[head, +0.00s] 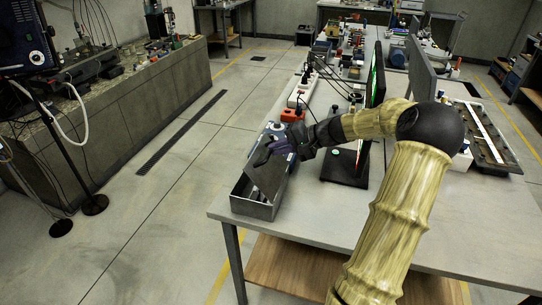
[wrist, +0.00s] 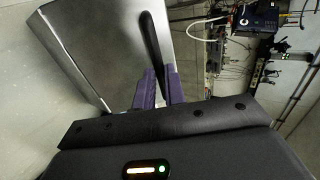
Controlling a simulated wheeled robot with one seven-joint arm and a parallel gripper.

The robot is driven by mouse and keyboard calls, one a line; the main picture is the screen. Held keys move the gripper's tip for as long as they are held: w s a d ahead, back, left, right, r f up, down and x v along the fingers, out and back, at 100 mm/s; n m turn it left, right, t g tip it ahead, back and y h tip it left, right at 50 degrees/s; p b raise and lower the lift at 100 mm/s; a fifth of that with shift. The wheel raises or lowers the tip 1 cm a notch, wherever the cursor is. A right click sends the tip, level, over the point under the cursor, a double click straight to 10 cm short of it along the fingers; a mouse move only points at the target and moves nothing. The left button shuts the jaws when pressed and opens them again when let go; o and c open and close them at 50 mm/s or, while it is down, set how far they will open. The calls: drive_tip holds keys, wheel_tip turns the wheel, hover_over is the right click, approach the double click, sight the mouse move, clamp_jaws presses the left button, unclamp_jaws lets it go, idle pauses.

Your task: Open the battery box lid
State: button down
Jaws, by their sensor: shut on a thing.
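The battery box (head: 252,208) is a grey metal box at the near left corner of the table. Its lid (head: 268,178) is a grey plate that stands tilted up over the box, and a dark gap shows at the box's left side. In the wrist view the lid (wrist: 105,55) is a large metal plate with a black bar handle (wrist: 150,45). My gripper (head: 270,150) is above the box at the lid's upper part. In the wrist view the purple fingers of my gripper (wrist: 160,88) are closed around the handle's lower end. The box's inside is mostly hidden.
A black-stand monitor (head: 345,166) stands right of the box. An orange item (head: 292,115) and a white power strip (head: 302,90) lie behind it.

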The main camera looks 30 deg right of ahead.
drive_tip(key=shift+s+d+f, duration=0.2)
drive_tip(key=shift+s+d, duration=0.25)
drive_tip(key=shift+s, duration=0.15)
drive_tip(key=shift+s+d+f, duration=0.15)
drive_tip(key=shift+s+d, duration=0.3)
drive_tip(key=shift+s, duration=0.1)
drive_tip(key=c, duration=1.5)
unclamp_jaws()
drive_tip(key=shift+w, duration=0.1)
drive_tip(key=shift+w+r, duration=0.1)
drive_tip(key=shift+r, duration=0.1)
